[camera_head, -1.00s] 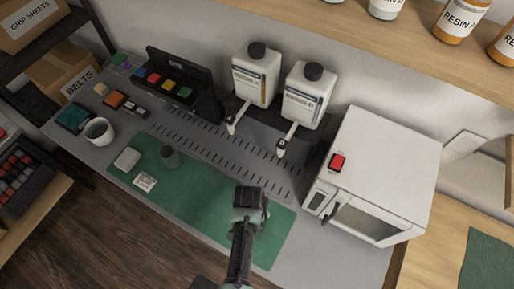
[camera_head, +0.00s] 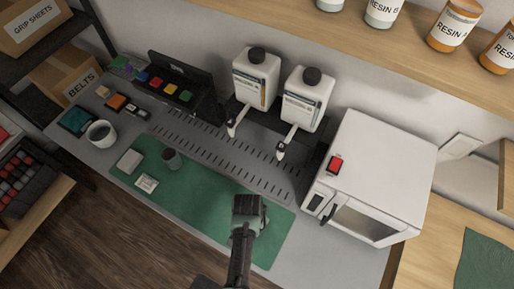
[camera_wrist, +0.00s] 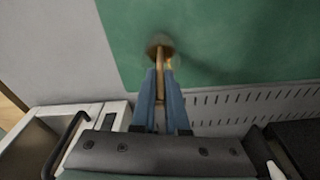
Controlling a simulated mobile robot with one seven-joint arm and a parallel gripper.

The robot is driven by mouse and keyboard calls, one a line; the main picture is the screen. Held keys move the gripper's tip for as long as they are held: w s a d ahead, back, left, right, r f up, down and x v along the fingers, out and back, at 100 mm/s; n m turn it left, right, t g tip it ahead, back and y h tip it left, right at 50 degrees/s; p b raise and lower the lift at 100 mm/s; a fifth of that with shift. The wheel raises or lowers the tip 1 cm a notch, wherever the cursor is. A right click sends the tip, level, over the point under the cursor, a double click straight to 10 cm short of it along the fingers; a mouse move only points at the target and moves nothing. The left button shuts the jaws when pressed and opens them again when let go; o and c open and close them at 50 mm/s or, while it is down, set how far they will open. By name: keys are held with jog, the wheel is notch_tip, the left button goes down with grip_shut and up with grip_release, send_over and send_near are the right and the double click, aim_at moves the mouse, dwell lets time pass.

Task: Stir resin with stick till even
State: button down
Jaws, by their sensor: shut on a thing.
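My gripper (camera_head: 249,208) is over the right part of the green mat (camera_head: 222,205). In the wrist view its two blue fingers (camera_wrist: 163,85) are shut on a thin tan wooden stick (camera_wrist: 160,60), which points away from the jaws over the mat. A dark brownish round patch surrounds the stick's far end; I cannot tell whether it is a shadow or an object.
Two white dispenser bottles (camera_head: 256,76) (camera_head: 307,98) with spouts stand behind the slotted grey worktop. A white oven (camera_head: 375,175) with a red button is on the right.

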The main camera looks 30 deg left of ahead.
jog(key=shift+r, duration=0.1)
notch_tip(320, 180, up, 8)
jog(key=p, duration=0.7)
jog(key=shift+f, duration=0.25)
dwell(0.6)
notch_tip(320, 180, up, 3)
jog(key=p, duration=0.3)
jog(key=shift+r, duration=1)
